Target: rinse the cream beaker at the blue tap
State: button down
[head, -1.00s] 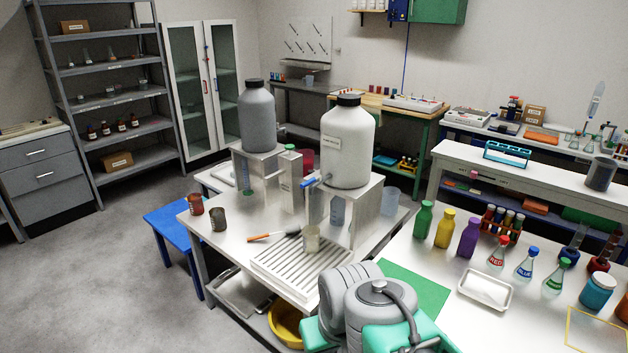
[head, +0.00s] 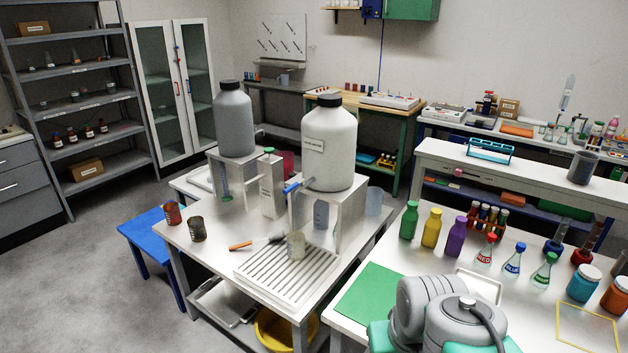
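The cream beaker (head: 296,245) stands upright on the ribbed draining rack (head: 268,292), near its back edge. The blue tap (head: 293,187) sticks out to the left from the foot of the large white bottle (head: 329,145), which stands on a metal stand (head: 345,215). In the picture the beaker is below the tap, with a clear gap between them. I cannot tell whether it is exactly under the spout, and I see no water stream. My gripper is not in view; only grey and green links of my arm show at the bottom right.
A brush with an orange handle (head: 240,246) lies beside the rack. A red-brown beaker (head: 172,213) and a dark beaker (head: 197,229) stand at the left table edge. A grey bottle (head: 233,120) stands behind. Coloured bottles and flasks crowd the right bench, near a green mat (head: 372,291).

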aim_at(301, 182)
jog(key=u, duration=0.05)
jog(key=i, duration=0.75)
jog(key=u, duration=1.6)
jog(key=i, duration=0.5)
